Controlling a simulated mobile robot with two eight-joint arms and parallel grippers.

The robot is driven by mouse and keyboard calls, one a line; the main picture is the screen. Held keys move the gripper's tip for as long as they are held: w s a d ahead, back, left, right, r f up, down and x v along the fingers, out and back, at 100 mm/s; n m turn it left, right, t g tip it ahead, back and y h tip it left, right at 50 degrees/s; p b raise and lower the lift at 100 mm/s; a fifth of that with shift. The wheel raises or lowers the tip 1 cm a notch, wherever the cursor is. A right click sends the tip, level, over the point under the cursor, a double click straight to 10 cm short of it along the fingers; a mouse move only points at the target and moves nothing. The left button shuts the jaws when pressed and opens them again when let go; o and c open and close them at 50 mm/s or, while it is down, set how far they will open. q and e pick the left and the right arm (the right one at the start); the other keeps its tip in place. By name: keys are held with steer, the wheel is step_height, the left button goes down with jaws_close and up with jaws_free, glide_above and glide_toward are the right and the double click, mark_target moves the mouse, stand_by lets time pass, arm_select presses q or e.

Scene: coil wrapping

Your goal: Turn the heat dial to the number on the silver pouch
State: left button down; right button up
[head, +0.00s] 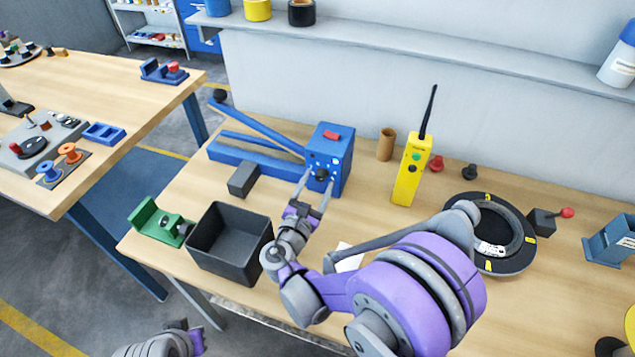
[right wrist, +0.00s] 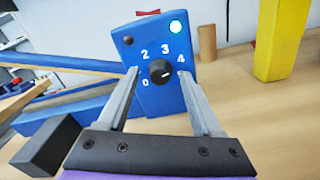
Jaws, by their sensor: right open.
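The heat dial is a black round knob (right wrist: 159,71) on the front of a blue box (head: 330,150), the heat sealer. White numbers 0, 2, 3 and 4 show around it; the place for 1 is hidden by a finger. A pale mark shows on the knob, but I cannot tell exactly where it points. My right gripper (right wrist: 160,88) is open in front of the dial, one finger on each side, not closed on it. It also shows in the head view (head: 312,190). I cannot make out a silver pouch. Part of my left arm shows at bottom left; its fingers do not.
A black bin (head: 228,240) and a green tool (head: 157,222) stand left of my right arm. A yellow radio-like device (head: 411,170) with an antenna stands right of the box. A black ring (head: 502,262) lies further right. A white item (head: 349,257) is partly hidden by my arm.

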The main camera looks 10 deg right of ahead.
steer(key=b+v, duration=0.1)
steer(key=v, duration=0.9)
steer(key=shift+s+a, duration=0.15)
steer(key=shift+s, duration=0.05)
